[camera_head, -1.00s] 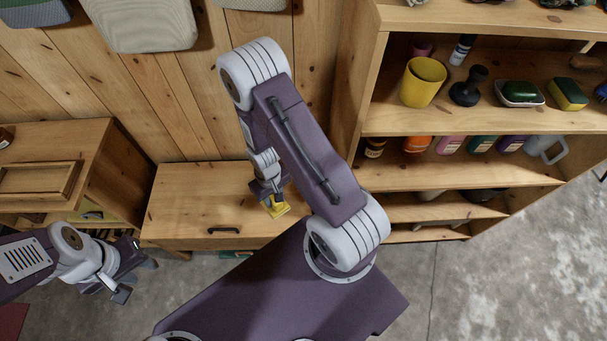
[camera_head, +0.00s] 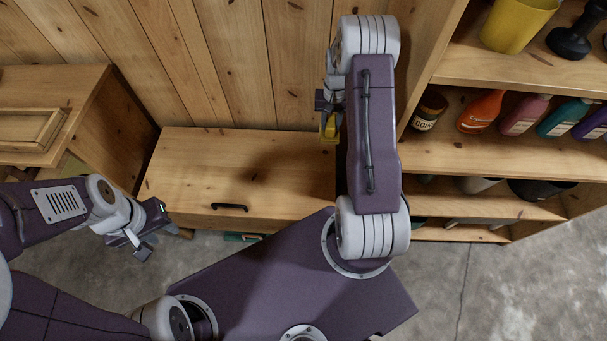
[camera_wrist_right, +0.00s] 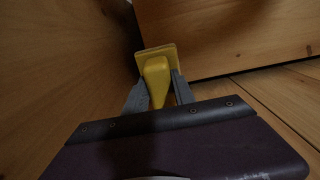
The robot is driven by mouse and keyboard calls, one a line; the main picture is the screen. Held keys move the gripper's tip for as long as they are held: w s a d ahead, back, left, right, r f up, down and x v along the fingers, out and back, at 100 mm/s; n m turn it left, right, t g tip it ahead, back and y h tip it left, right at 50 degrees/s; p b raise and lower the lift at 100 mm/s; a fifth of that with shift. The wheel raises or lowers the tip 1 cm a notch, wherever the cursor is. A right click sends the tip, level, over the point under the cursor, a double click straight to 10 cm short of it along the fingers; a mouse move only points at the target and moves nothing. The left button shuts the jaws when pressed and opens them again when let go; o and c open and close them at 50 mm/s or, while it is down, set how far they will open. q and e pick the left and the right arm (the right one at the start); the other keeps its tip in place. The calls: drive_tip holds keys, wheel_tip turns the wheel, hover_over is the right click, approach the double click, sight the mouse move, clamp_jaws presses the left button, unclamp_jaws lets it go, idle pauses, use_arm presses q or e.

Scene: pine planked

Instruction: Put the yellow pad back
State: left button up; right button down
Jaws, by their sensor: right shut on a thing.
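The yellow pad (camera_wrist_right: 158,57) is a flat yellow square with a yellow grip. My right gripper (camera_wrist_right: 158,92) is shut on that grip, one finger on each side. In the head view the pad (camera_head: 328,138) shows as a small yellow patch below my right gripper (camera_head: 328,112), over the right end of the low wooden cabinet and near the tall shelf's side. My arm hides part of it there. My left gripper (camera_head: 145,240) hangs empty at the left, in front of the low cabinet, with its fingers apart.
The low wooden cabinet (camera_head: 215,165) has a bare top and a dark handle. The tall shelf (camera_head: 455,155) at the right holds several bottles, a yellow pot (camera_head: 518,22) and a dark brown jar (camera_head: 428,110). Another wooden cabinet (camera_head: 75,85) stands at the left.

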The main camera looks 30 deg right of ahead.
drive_tip(key=shift+s+a+f+b, duration=0.4)
drive_tip(key=shift+a+f+b, duration=0.35)
drive_tip(key=shift+a+f, duration=1.15)
drive_tip(key=shift+s+a+f+b, duration=0.45)
drive_tip(key=shift+a+f+b, duration=0.25)
drive_tip(key=shift+a+f, duration=1.15)
drive_tip(key=shift+s+a+f+b, duration=0.4)
drive_tip(key=shift+a+f+b, duration=0.35)
drive_tip(key=shift+a+f, duration=1.15)
drive_tip(key=shift+a+r, duration=0.1)
drive_tip(key=shift+r, duration=0.05)
drive_tip(key=c, duration=1.1)
unclamp_jaws()
drive_tip(key=shift+o, duration=0.2)
